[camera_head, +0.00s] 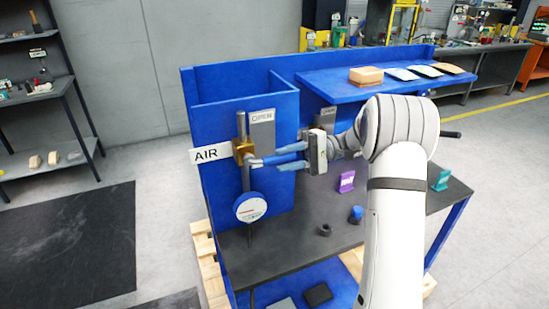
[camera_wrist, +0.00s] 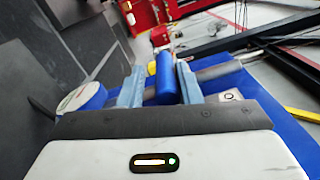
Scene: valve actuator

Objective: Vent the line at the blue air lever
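The blue air lever (camera_wrist: 166,85) shows in the wrist view as a blue cylinder between my two grey-blue fingers. My gripper (camera_wrist: 161,68) is open around it, with a narrow gap on the left; the right finger looks very near or touching. In the head view my gripper (camera_head: 279,160) reaches left to the brass valve (camera_head: 243,152) beside the AIR sign (camera_head: 210,153). The lever points out from the valve toward my gripper, partly hidden by the fingers. A round white gauge (camera_head: 250,207) sits on the pipe below the valve.
An OPEN plate (camera_head: 262,130) is on the blue panel behind the valve. The dark bench top (camera_head: 290,262) holds a purple block (camera_head: 347,181), a green block (camera_head: 441,180) and small round parts. A blue shelf (camera_head: 330,90) with parts is above.

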